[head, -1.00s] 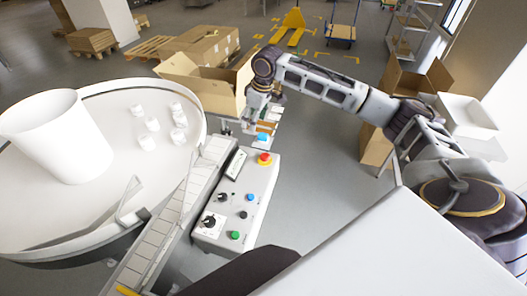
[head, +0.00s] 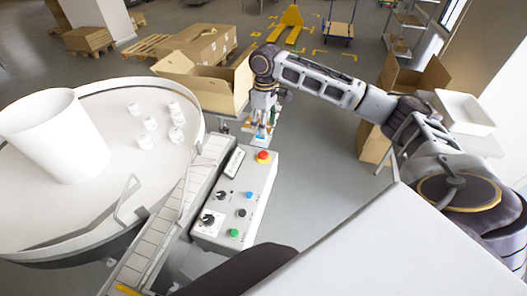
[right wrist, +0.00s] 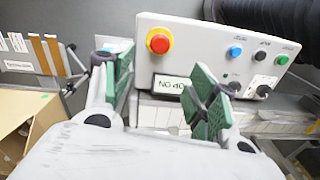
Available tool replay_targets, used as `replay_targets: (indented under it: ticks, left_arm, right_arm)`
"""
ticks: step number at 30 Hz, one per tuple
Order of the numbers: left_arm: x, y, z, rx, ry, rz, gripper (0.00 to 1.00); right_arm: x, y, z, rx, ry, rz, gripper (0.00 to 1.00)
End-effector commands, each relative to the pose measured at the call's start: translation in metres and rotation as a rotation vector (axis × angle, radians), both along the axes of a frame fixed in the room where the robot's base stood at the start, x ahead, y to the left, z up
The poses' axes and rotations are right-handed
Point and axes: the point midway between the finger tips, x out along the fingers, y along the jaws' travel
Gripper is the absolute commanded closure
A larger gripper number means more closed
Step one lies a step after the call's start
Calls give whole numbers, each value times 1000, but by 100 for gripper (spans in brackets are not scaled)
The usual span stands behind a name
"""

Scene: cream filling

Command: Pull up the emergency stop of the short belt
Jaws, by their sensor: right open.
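The red emergency stop (head: 263,156) with its yellow collar sits at the far end of the light grey control panel (head: 232,207), beside the short belt (head: 150,240). In the right wrist view the emergency stop (right wrist: 159,40) shows at the left end of the panel (right wrist: 200,58). My right gripper (head: 262,136) is just beyond the emergency stop in the head view. In the right wrist view my right gripper (right wrist: 162,78) is open and empty, its green-padded fingers apart, with the red knob above the gap between them. I see no contact with the knob. My left gripper is not in view.
The panel also carries blue (head: 249,196), green (head: 234,233) and black controls close by. A round white table (head: 95,205) with a large white cup (head: 58,135) and several small white cups stands left of the belt. An open carton (head: 205,85) is behind. The floor right of the panel is clear.

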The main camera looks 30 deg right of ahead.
Motion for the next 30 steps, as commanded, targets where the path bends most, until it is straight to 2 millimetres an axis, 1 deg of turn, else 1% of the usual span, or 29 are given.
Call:
replay_targets:
  ticks: [5,11,30]
  left_arm:
    - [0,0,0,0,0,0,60]
    - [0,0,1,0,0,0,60]
    - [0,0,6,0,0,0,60]
  right_arm:
    - [0,0,-6,-1,1,0,42]
    - [-1,0,-24,-1,1,0,42]
    - [-2,3,-107,-1,2,0,42]
